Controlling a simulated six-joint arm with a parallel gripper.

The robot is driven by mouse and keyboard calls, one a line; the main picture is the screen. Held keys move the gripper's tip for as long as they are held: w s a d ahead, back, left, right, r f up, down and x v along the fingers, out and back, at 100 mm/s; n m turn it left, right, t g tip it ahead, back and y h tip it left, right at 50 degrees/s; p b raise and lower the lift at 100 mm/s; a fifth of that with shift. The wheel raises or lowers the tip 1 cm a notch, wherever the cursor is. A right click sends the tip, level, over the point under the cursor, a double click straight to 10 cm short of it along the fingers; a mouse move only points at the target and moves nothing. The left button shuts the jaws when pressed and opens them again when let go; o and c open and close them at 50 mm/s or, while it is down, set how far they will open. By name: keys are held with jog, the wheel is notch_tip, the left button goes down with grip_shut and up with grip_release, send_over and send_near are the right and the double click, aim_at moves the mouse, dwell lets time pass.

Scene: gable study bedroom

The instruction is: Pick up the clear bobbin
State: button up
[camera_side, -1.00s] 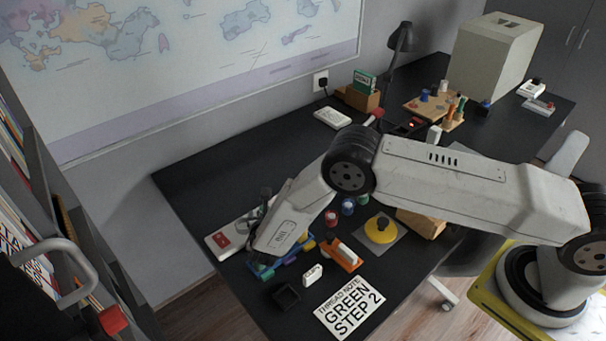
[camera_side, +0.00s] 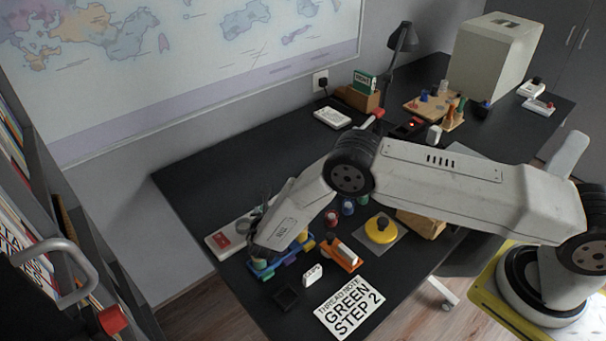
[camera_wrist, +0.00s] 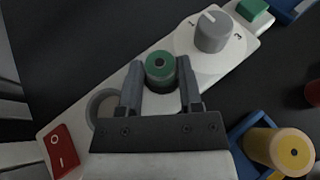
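I cannot pick out a plainly clear bobbin in either view. In the wrist view my gripper (camera_wrist: 160,78) is open, one finger on each side of a small round green-topped piece (camera_wrist: 160,66) with a centre hole, like a bobbin or spool. It sits on a white device (camera_wrist: 82,132), and narrow gaps seem to show beside it. Whether the fingers touch it is hard to tell. In the side view my wrist hides most of this spot, and the white device (camera_side: 222,240) shows only in part.
The device carries a grey knob (camera_wrist: 212,32), a red switch (camera_wrist: 60,150) and a grey ring (camera_wrist: 103,104). A yellow spool (camera_wrist: 280,150) stands in a blue holder at lower right. A yellow disc (camera_side: 380,231), an orange block (camera_side: 343,256) and a note reading GREEN STEP 2 (camera_side: 347,308) lie nearby.

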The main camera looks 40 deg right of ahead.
grip_shut()
jog(key=shift+r, duration=0.15)
jog(key=shift+r, duration=1.1)
jog(key=s+d+r, duration=0.2)
jog(key=s+r, duration=0.8)
jog(key=s, duration=0.3)
jog(key=shift+s+d+r, duration=0.25)
jog(key=shift+s, duration=0.1)
